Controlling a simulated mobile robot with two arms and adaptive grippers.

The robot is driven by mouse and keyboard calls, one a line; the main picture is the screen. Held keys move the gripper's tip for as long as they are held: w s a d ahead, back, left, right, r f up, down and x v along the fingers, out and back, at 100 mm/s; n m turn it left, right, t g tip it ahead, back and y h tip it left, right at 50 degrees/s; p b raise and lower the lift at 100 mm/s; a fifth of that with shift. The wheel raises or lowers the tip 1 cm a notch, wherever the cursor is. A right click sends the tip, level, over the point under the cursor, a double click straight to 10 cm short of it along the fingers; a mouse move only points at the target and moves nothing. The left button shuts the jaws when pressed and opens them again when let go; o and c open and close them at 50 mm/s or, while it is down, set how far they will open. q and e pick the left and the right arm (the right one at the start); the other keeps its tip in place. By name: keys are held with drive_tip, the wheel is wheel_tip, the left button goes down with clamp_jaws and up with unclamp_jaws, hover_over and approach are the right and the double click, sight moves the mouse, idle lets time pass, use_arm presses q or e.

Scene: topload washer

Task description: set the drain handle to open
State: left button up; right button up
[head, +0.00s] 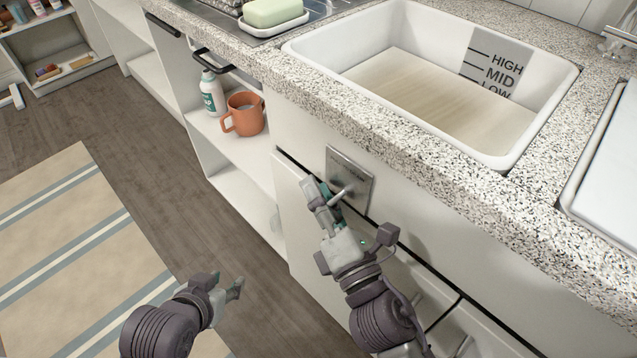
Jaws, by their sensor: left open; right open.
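The drain handle (342,193) is a small metal lever on a grey metal plate (352,172), on the white cabinet front below the sink. It points toward the lower left of the picture. My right gripper (324,192) is open at the plate, with its fingers close to the lever. The fingers partly hide the lever's end, so I cannot tell whether they touch it. My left gripper (236,289) is low at the bottom left, over the floor and away from the handle; it is open and empty.
The white sink (405,22) has HIGH, MID and LOW marks and a beige surface inside. The speckled counter edge (400,170) overhangs the plate. An orange mug (245,114) and a bottle (212,93) stand on the open shelf left of the plate. A striped rug (70,240) lies on the floor.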

use_arm(q)
drive_tip(key=shift+s, duration=0.1)
use_arm(e)
drive_tip(key=shift+r, duration=0.1)
clamp_jaws()
drive_tip(key=shift+s+a, duration=0.1)
use_arm(q)
drive_tip(key=w+r+t, duration=0.1)
drive_tip(key=w+d, duration=0.1)
drive_tip(key=shift+w+r+t+h+b, duration=0.3)
drive_tip(key=shift+w+r+t, duration=0.1)
use_arm(e)
drive_tip(key=s+a, duration=0.2)
drive_tip(key=shift+s+a+r, duration=0.15)
drive_tip(key=shift+s+a, duration=0.1)
drive_tip(key=shift+a, duration=0.05)
drive_tip(key=shift+c, duration=1.4)
unclamp_jaws()
drive_tip(key=shift+o, duration=1.4)
drive_tip(key=shift+s+a, duration=0.1)
drive_tip(key=shift+s, duration=0.05)
use_arm(q)
drive_tip(key=shift+s+a, duration=0.1)
drive_tip(key=shift+s, duration=0.05)
